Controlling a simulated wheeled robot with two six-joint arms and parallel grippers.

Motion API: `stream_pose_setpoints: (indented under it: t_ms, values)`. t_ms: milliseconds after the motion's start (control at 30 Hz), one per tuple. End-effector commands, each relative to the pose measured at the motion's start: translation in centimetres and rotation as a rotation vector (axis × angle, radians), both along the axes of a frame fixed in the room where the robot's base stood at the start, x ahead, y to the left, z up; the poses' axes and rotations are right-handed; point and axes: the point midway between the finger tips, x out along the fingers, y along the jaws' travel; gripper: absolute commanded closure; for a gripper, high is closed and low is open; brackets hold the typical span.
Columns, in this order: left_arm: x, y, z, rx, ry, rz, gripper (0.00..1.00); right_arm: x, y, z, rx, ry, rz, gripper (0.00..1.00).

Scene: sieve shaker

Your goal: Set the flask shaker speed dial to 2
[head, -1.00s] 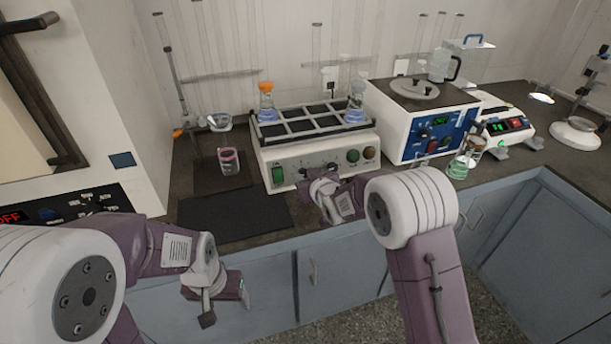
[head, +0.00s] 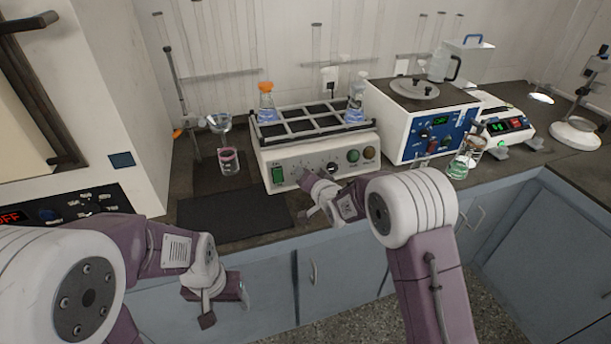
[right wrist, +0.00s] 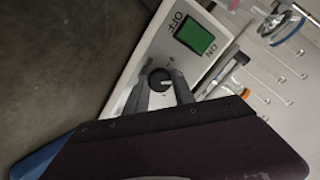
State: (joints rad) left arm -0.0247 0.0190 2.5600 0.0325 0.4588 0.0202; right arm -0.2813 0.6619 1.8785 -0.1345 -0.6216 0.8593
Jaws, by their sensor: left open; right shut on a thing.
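The flask shaker (head: 300,148) stands on the bench, with a green lit switch (head: 278,175) at the left of its front panel. In the right wrist view, the black speed dial (right wrist: 159,79) sits between the fingers of my right gripper (right wrist: 160,96), which is shut on it. The dial has a pale pointer mark; the scale is too small to read and partly covered. In the head view my right gripper (head: 309,181) is at the panel and hides the dial. My left gripper (head: 226,303) is open and empty, low in front of the cabinets.
Flasks with blue liquid (head: 267,108) stand on the shaker's platform. A beaker with pink liquid (head: 229,161) is left of the shaker, behind a dark mat (head: 235,214). A blue-fronted white instrument (head: 432,125) and a flask with green liquid (head: 457,170) are to the right.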

Motion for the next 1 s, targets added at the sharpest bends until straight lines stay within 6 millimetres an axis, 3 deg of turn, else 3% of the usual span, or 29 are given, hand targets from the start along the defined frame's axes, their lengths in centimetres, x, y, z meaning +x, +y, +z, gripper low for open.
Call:
stream_pose_setpoints:
  t_ms: [500, 1000]
  values:
    - [0.0, 0.0, 0.02, 0.0, 0.0, 0.0, 0.34, 0.01, -0.03, -0.01, 0.397, 0.126, -0.153, 1.0]
    - [0.0, 0.0, -0.02, 0.0, 0.0, 0.0, 0.34, -0.01, -0.04, -0.07, 0.572, 0.185, -0.221, 1.0]
